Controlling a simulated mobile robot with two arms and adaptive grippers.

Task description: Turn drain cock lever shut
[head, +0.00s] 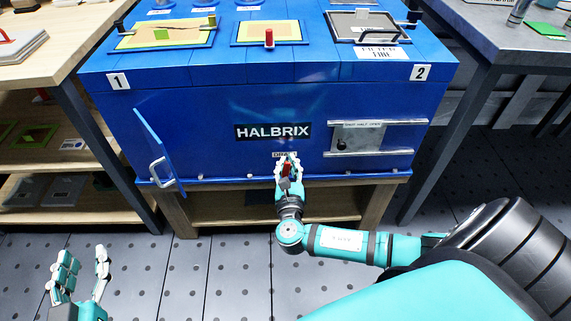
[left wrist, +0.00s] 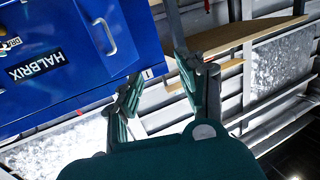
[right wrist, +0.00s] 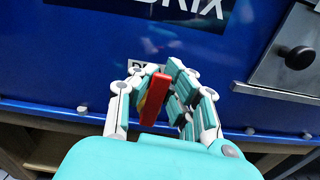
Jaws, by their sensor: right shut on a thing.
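The red drain cock lever (right wrist: 154,98) stands out at the low front of the blue HALBRIX cabinet (head: 210,155), just below a small label. In the right wrist view it looks nearly upright, tilted slightly. A yellowish part shows beside it. My right gripper (head: 287,160) is at the lever, its fingers on both sides of it and shut on it; this also shows in the right wrist view (right wrist: 155,75). The cock's body is mostly hidden by the fingers. My left gripper (head: 84,258) is open and empty above the floor at lower left, away from the cabinet.
A blue door (head: 156,148) with a handle stands ajar at the cabinet's left. A metal slide plate (head: 358,137) sits between rails at the right. A workbench (head: 62,50) stands left and a grey table (head: 490,45) right. The floor before the cabinet is clear.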

